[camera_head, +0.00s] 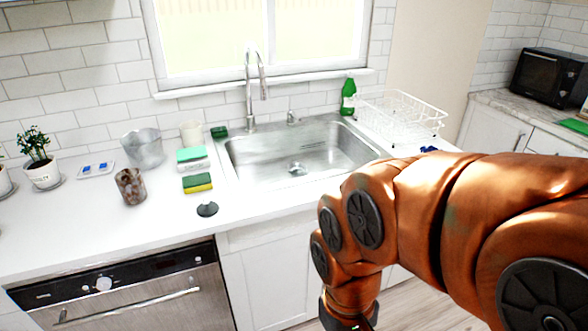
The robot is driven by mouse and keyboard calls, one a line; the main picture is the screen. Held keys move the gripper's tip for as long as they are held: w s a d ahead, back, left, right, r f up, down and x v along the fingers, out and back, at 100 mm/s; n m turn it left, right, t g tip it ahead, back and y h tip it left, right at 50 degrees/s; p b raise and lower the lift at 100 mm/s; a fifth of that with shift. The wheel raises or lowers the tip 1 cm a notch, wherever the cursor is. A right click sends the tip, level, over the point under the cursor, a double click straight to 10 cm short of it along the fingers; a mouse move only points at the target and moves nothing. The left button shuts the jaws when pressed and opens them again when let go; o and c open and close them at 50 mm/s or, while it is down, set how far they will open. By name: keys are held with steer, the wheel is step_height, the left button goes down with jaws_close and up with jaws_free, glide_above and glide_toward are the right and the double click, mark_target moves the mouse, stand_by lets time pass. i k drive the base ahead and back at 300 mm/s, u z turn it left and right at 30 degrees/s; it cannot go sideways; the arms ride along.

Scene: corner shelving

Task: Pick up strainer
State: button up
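A small dark round piece with a raised knob, which looks like a sink strainer (207,209), lies on the white counter near its front edge, left of the sink. A round metal fitting (297,168) sits at the bottom of the steel sink (345,158); I cannot tell if it is a strainer or the drain. My orange arm reaches in from the right and bends down in front of the cabinets. Its end runs off the bottom edge, to the right of the dark piece and below the counter top. My gripper's fingers are out of view.
Two sponges (197,183) (191,154) lie behind the dark piece. A brown patterned cup (131,187) and a metal bucket (143,148) stand to its left. A faucet (251,90), green bottle (348,96) and dish rack (400,115) are farther back.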

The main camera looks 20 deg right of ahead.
mark_target(293, 165)
steer(key=k, duration=0.4)
steer(key=z, duration=0.45)
steer(key=i, duration=0.95)
steer(key=u, duration=1)
steer(key=i, duration=0.5)
steer(key=u, duration=0.55)
